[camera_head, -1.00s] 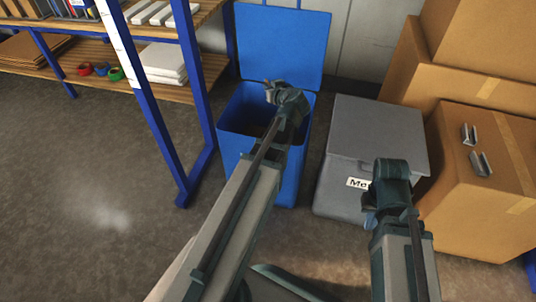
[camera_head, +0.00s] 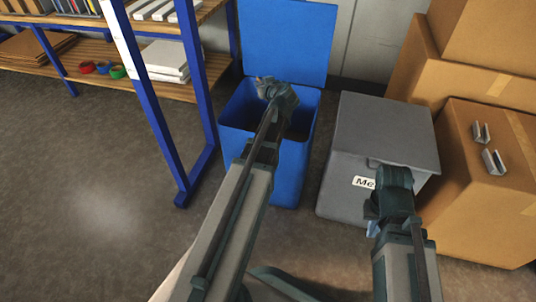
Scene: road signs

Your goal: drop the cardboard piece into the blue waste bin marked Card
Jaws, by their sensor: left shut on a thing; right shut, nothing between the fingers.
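The blue bin (camera_head: 293,168) stands in the middle with its blue lid (camera_head: 285,40) raised at the back and its dark mouth open. No Card marking shows; my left arm covers much of its front. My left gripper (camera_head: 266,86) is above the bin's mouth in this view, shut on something. The cardboard piece is hardly visible there, hidden by the gripper. My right gripper (camera_head: 373,222) is shut and empty, low in front of the grey bin.
A closed grey bin (camera_head: 385,125) with a label beginning "Me" stands right of the blue one. Large cardboard boxes (camera_head: 470,215) stack at the right. A blue-framed shelf (camera_head: 160,110) is at the left. Bare floor (camera_head: 80,190) lies at lower left.

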